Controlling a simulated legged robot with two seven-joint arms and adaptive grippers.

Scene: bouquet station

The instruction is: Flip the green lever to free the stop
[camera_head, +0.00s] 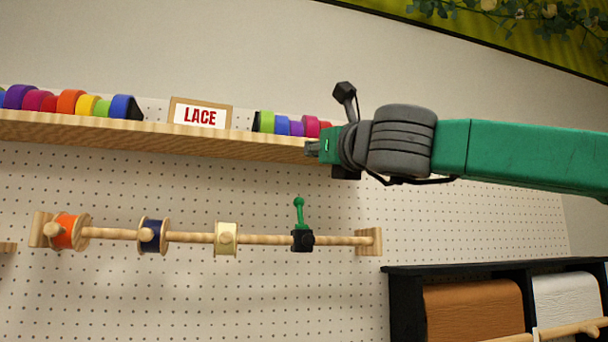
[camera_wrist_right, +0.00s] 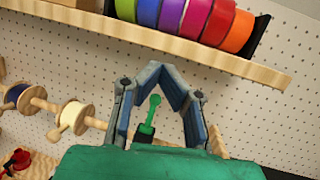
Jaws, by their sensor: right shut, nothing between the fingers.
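The green lever (camera_head: 299,212) stands upright on a black stop (camera_head: 302,240) near the right end of a wooden rod. In the right wrist view the green lever (camera_wrist_right: 151,113) shows between my right gripper's fingers, beyond them, with the stop partly hidden behind my gripper's body. My right gripper (camera_head: 312,149) is above the lever in the head view, at the shelf's right end. Its fingertips (camera_wrist_right: 166,72) meet in the wrist view, shut with nothing between them, apart from the lever. My left gripper is not in view.
Orange (camera_head: 68,232), navy (camera_head: 152,235) and cream (camera_head: 226,238) spools sit on the wooden rod (camera_head: 190,237) left of the stop. A black rack (camera_head: 406,300) stands lower right.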

